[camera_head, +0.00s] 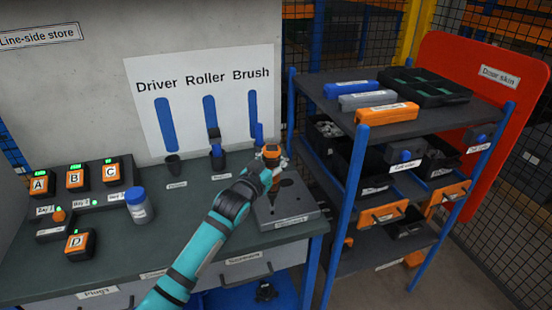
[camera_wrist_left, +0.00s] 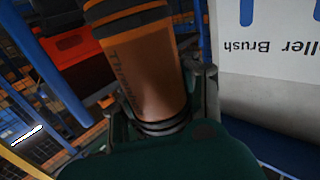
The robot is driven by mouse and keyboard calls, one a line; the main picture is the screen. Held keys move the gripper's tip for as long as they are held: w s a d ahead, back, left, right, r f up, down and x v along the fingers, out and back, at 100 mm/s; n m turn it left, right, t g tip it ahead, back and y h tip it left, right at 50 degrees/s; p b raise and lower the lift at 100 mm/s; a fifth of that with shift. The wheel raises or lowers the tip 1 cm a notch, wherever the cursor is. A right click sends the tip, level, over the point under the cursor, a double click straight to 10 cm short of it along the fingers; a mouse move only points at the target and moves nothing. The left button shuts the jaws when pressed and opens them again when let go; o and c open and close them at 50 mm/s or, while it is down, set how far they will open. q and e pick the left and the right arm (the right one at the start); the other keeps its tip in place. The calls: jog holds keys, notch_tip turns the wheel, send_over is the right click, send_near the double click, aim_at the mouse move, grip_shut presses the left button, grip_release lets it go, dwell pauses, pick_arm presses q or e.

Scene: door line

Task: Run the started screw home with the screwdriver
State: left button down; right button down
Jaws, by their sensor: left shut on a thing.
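My left gripper (camera_head: 270,168) is shut on the orange screwdriver (camera_head: 271,151), an upright orange barrel with dark bands. In the left wrist view the screwdriver (camera_wrist_left: 145,65) fills the middle, with partly readable lettering, and the gripper (camera_wrist_left: 165,125) closes around its lower part. The gripper is above the grey labelled block (camera_head: 308,216) on the bench. My right gripper is not in view.
The Driver holder (camera_head: 172,166) looks empty; the roller (camera_head: 216,146) stands in its holder. Orange-black units (camera_head: 75,179) and a blue-lidded jar (camera_head: 137,205) are at left. A blue-posted shelf rack (camera_head: 362,150) stands close at right, before a red door skin (camera_head: 510,115).

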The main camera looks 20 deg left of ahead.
aim_at(276, 145)
pick_arm(q)
jog(key=shift+f+b, duration=0.45)
jog(key=shift+f, duration=0.2)
dwell(0.6)
jog(key=shift+f, duration=0.6)
dwell(1.1)
jog(key=shift+f, duration=0.25)
dwell(1.8)
notch_tip(276, 145, up, 7)
jog(key=p, duration=0.6)
jog(key=shift+w+r+p, duration=0.1)
jog(key=shift+r+p, duration=0.05)
jog(key=shift+p, duration=0.2)
